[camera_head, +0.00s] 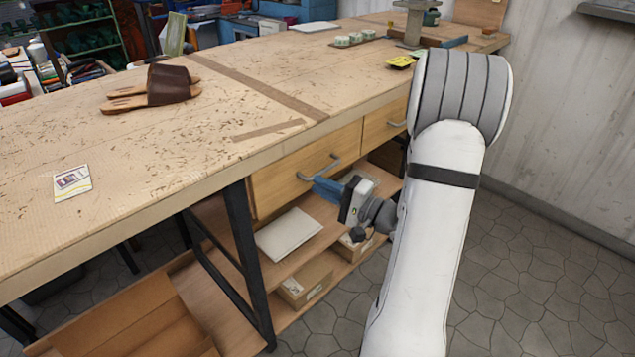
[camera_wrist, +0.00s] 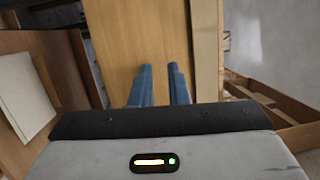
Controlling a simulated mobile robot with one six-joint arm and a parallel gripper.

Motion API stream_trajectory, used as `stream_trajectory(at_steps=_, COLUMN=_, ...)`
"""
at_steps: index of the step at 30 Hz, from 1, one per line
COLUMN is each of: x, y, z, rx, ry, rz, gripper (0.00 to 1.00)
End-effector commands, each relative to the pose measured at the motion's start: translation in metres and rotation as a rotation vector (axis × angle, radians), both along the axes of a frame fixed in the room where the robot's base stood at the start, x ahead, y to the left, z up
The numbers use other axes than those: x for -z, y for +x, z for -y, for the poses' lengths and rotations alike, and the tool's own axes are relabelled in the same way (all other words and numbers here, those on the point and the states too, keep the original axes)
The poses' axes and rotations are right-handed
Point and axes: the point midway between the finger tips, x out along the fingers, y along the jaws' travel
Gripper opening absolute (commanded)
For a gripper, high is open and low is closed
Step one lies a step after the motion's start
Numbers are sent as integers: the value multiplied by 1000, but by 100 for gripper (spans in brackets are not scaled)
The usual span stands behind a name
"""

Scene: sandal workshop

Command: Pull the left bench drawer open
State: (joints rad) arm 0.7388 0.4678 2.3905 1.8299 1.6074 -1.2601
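The left bench drawer (camera_head: 283,187) has a pale wooden front under the workbench top and looks shut. Its grey bar handle (camera_head: 320,169) is on the front. My gripper (camera_head: 320,187) is just below the handle in the head view, with its blue fingers pointing at the drawer front. In the wrist view my gripper (camera_wrist: 160,72) shows two blue fingers apart with a gap between them. The drawer front (camera_wrist: 125,30) fills the space ahead of them. No handle shows in the wrist view, and I cannot tell whether the fingers touch the drawer.
A second drawer (camera_head: 385,123) is to the right, partly behind my arm. A black bench leg (camera_head: 248,255) stands left of the drawer. Brown sandals (camera_head: 160,88) lie on the workbench (camera_head: 200,140).

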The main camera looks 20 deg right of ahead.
Motion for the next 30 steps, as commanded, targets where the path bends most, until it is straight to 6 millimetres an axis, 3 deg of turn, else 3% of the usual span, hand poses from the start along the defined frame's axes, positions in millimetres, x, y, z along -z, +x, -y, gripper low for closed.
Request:
stream_trajectory(at_steps=1, x=17, y=2, z=21, rx=79, ry=11, rz=24, gripper=15)
stream_trajectory(at_steps=3, x=25, y=4, z=43, rx=163, ry=11, rz=57, gripper=15)
stream_trajectory(at_steps=7, x=31, y=7, z=61, rx=240, ry=7, rz=83, gripper=15)
stream_trajectory(at_steps=21, x=18, y=67, z=40, rx=247, ry=4, rz=87, gripper=15)
stream_trajectory(at_steps=30, x=16, y=77, z=38, rx=249, ry=6, rz=85, gripper=15)
